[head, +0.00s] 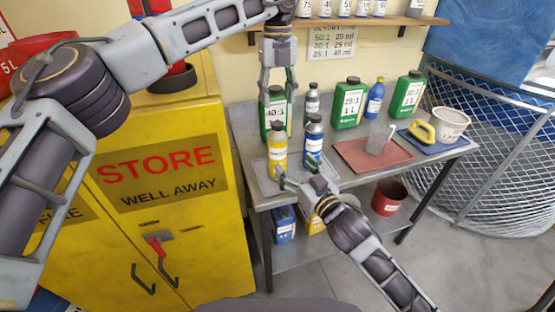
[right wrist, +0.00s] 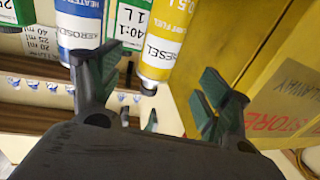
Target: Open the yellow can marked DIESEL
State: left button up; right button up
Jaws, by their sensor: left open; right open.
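The yellow can marked DIESEL (head: 277,152) stands upright near the front left of the bench, with a dark cap on top. In the right wrist view the yellow can (right wrist: 165,38) appears upside down, label partly cut off, between the directions of the two fingers. My right gripper (head: 297,173) is open, low in front of the yellow can and the blue can; its fingers (right wrist: 158,92) hold nothing. My left gripper (head: 278,92) is open, pointing down above and behind the yellow can, in front of the green 40:1 jug (head: 274,121).
A blue kerosene can (head: 313,140) stands close right of the yellow one. A yellow cabinet (head: 160,215) stands left.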

aim_at(282, 153)
jog(key=shift+x, duration=5.4)
